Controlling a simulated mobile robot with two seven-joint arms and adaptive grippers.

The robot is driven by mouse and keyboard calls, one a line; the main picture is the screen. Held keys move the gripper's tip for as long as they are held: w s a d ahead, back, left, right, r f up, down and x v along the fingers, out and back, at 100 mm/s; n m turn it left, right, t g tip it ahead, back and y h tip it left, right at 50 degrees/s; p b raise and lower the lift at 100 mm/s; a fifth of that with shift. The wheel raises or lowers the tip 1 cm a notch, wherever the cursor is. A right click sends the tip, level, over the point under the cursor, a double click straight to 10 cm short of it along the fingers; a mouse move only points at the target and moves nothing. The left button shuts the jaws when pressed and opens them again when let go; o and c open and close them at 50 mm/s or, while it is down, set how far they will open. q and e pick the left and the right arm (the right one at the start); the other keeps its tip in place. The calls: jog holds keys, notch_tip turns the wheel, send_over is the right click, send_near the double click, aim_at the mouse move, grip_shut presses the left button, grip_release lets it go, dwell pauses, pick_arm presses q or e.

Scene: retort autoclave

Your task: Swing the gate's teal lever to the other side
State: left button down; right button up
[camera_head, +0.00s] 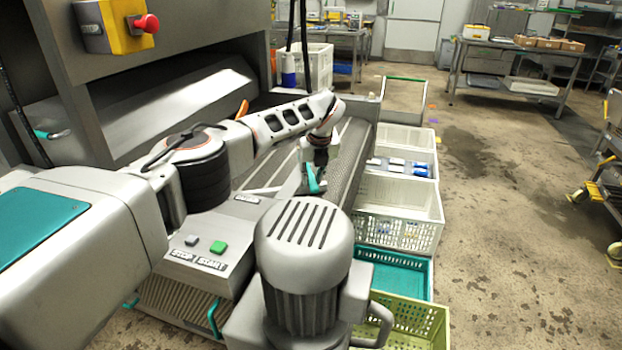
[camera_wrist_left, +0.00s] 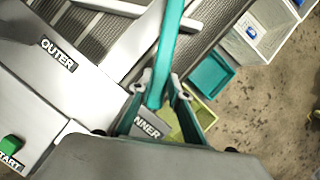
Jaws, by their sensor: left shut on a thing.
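The teal lever (camera_head: 312,179) stands beside the grey roller conveyor in the head view. In the left wrist view the lever (camera_wrist_left: 167,50) runs up from between the fingers. My left gripper (camera_head: 318,158) is shut on the lever; in the wrist view its fingertips (camera_wrist_left: 160,82) sit on either side of it. The INNER label (camera_wrist_left: 147,127) lies under the fingers, partly covered. The OUTER label (camera_wrist_left: 59,55) lies to the left on the grey housing. Pale gate bars (camera_wrist_left: 142,43) cross the conveyor near the lever. My right gripper is not in view.
A panel with a green START button (camera_head: 218,247) is left of a grey ribbed motor (camera_head: 305,240). The floor further right is open.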

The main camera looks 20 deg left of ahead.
pick_arm(q)
jog(key=shift+d, duration=0.15)
jog(key=c, duration=1.9)
grip_release()
jog(key=shift+d, duration=0.1)
jog(key=shift+r, duration=0.1)
jog(key=shift+r, duration=0.5)
jog(key=v, duration=1.1)
jog(key=shift+s+f, duration=0.1)
